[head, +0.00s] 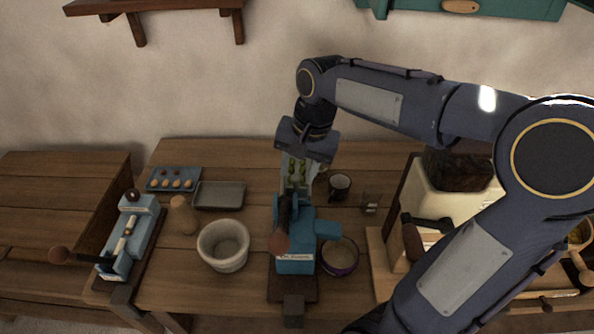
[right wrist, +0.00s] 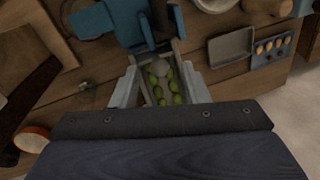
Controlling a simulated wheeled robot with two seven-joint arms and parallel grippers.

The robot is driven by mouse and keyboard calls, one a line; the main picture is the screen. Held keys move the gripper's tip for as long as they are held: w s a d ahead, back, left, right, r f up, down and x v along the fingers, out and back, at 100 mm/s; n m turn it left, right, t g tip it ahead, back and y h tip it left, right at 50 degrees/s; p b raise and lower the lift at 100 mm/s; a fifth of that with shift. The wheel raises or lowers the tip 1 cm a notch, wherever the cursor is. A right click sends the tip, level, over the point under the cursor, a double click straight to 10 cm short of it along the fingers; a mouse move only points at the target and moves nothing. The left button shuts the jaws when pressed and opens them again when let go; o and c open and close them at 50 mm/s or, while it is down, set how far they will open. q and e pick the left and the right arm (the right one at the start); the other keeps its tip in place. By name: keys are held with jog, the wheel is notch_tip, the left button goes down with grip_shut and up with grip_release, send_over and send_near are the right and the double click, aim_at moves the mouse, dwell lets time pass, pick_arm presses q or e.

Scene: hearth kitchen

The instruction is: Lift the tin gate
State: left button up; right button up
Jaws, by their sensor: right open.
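A blue bench machine (head: 295,240) stands on the wooden table. A sloping chute holding several green, olive-like fruits (head: 297,168) rises at its back. A pale grey, rounded piece (right wrist: 158,66) shows at the lower end of the chute in the right wrist view; I cannot tell whether it is the tin gate. My right gripper (head: 301,172) is over the chute, pointing down. In the right wrist view its two fingers (right wrist: 160,82) stand apart on either side of the chute, and nothing is visibly clamped. My left gripper is not in view.
A white bowl (head: 223,246), a grey tray (head: 219,196) and a blue egg tray (head: 174,179) stand left of the machine. Another blue device (head: 127,238) is further left. A dark mug (head: 340,186) and a round bowl (head: 339,257) are close on the right.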

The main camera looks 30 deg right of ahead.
jog(key=shift+a+f, duration=0.1)
jog(key=shift+f, duration=0.6)
grip_shut()
